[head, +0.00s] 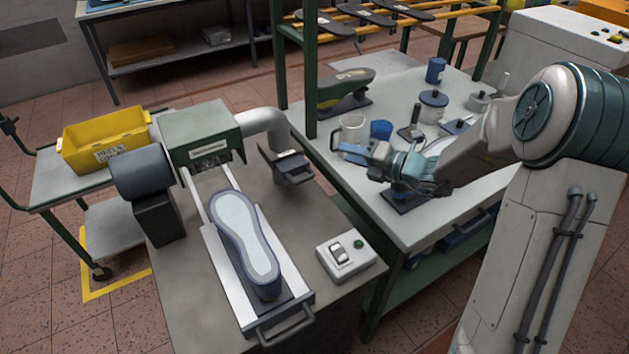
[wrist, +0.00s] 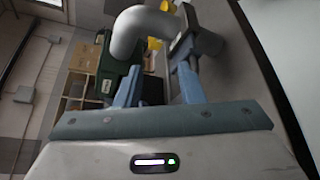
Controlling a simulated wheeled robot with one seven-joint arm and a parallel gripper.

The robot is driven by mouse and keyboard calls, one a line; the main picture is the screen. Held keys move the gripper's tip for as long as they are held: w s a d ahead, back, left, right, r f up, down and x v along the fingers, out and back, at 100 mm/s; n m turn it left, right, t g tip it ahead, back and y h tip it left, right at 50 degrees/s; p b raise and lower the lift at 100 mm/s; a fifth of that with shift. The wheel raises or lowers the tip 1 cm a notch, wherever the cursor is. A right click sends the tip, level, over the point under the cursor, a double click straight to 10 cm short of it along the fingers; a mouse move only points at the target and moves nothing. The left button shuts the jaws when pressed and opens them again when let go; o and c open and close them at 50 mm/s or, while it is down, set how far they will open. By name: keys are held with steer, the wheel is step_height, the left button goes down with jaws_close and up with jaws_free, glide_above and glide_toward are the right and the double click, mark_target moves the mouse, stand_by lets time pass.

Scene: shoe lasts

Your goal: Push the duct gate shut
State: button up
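The duct gate (head: 284,165) is a dark grey flat housing at the lower end of the pale bent duct pipe (head: 266,124). A slide plate with a loop handle (head: 294,179) sticks out at its front. My gripper (head: 352,152) is to the right of the gate, with its blue fingers pointing left towards it and a gap between. In the wrist view my fingers (wrist: 160,72) are spread and nothing shows between them. The gate (wrist: 182,43) appears there just beyond the right fingertip. Whether they touch is hard to tell.
A green-topped machine (head: 200,130) joins the pipe; a shoe last (head: 246,235) lies on its slide. A switch box (head: 346,256) stands at the bench's right. Clear mug (head: 349,133), blue cup (head: 380,131) and other items crowd the table near my gripper.

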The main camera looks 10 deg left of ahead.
steer(key=s+f+n+b, duration=0.1)
steer(key=n, duration=0.3)
steer(key=n+b, duration=1)
steer(key=n, duration=1.6)
glide_toward(306, 180)
steer(key=p+x, duration=0.1)
steer(key=x, duration=0.8)
steer(key=shift+a+p, duration=0.1)
steer(key=shift+p, duration=0.2)
